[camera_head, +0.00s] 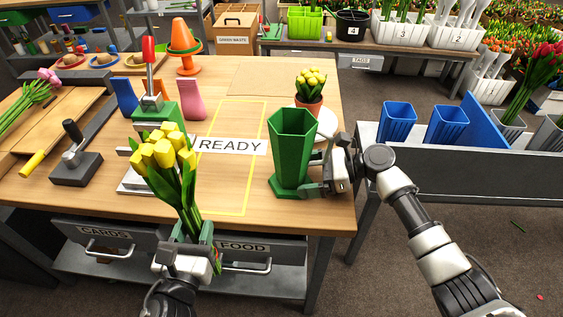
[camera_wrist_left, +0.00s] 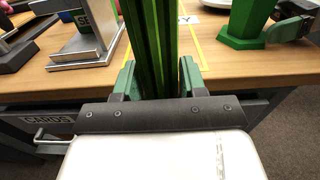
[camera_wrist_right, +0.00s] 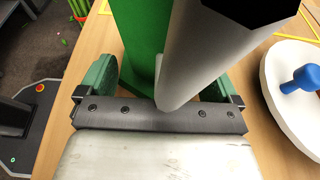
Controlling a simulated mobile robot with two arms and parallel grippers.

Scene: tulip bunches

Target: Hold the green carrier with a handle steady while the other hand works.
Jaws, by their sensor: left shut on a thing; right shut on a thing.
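The green carrier (camera_head: 292,150) is a tall six-sided container standing upright at the right front of the wooden table (camera_head: 125,195). My right gripper (camera_head: 325,185) is shut on its handle, low on its right side. In the right wrist view a grey handle bar (camera_wrist_right: 205,50) lies between the fingers, with the green wall (camera_wrist_right: 140,35) behind it. My left gripper (camera_head: 190,235) is shut on the green stems (camera_wrist_left: 152,45) of a yellow tulip bunch (camera_head: 165,150), upright in front of the table edge. The inside bottom of the carrier is hidden.
A READY label (camera_head: 229,146) and yellow outline lie left of the carrier. A potted yellow plant (camera_head: 310,88) and a white plate (camera_head: 327,122) are behind it. A green-and-red press-like tool (camera_head: 152,95) stands left. Blue bins (camera_head: 397,121) are at right.

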